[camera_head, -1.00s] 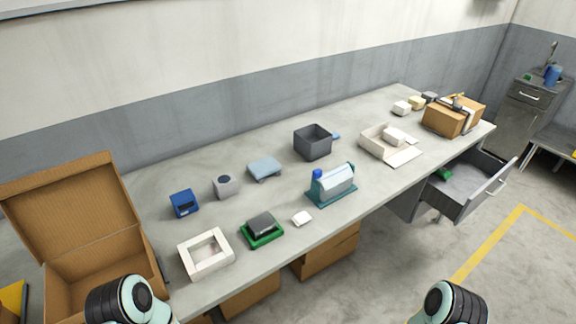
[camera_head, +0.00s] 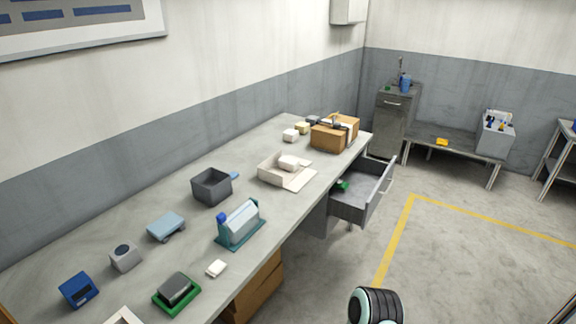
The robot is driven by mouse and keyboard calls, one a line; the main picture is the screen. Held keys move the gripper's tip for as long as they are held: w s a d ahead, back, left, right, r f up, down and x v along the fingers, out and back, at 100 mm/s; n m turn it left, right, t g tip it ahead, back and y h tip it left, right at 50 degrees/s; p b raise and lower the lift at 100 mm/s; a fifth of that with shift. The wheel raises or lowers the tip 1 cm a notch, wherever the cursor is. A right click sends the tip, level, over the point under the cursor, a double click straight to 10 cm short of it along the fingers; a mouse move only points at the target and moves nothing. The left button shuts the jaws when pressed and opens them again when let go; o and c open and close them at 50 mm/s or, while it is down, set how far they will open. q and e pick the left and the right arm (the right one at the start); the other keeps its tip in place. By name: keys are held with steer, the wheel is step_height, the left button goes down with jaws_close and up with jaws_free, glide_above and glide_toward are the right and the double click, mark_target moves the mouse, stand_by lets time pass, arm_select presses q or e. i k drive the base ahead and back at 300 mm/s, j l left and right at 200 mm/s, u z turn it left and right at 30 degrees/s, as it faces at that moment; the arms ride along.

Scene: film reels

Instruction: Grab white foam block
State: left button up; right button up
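Several white pieces that could be the white foam block are on the long grey workbench (camera_head: 150,195). A small white block (camera_head: 216,269) lies near the bench's front edge. Another whitish block (camera_head: 290,135) stands at the far end beside a yellowish one (camera_head: 302,128). A white piece (camera_head: 289,162) sits in the open white box (camera_head: 270,172). I cannot tell which is the foam block. A part of my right arm shows at the bottom, right of centre. Neither gripper is in view.
A blue and teal dispenser (camera_head: 240,224), a dark grey bin (camera_head: 212,186) and a green tray (camera_head: 178,292) stand on the bench. A cardboard box (camera_head: 335,133) is at its far end. An open drawer (camera_head: 364,196) juts out over the clear floor.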

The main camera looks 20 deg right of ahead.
mark_target(286, 163)
steer(key=i+l+u, duration=0.2)
steer(key=l, duration=0.5)
steer(key=i+l+u, duration=0.2)
steer(key=l, duration=0.55)
steer(key=l+u, duration=0.25)
steer(key=l, duration=0.45)
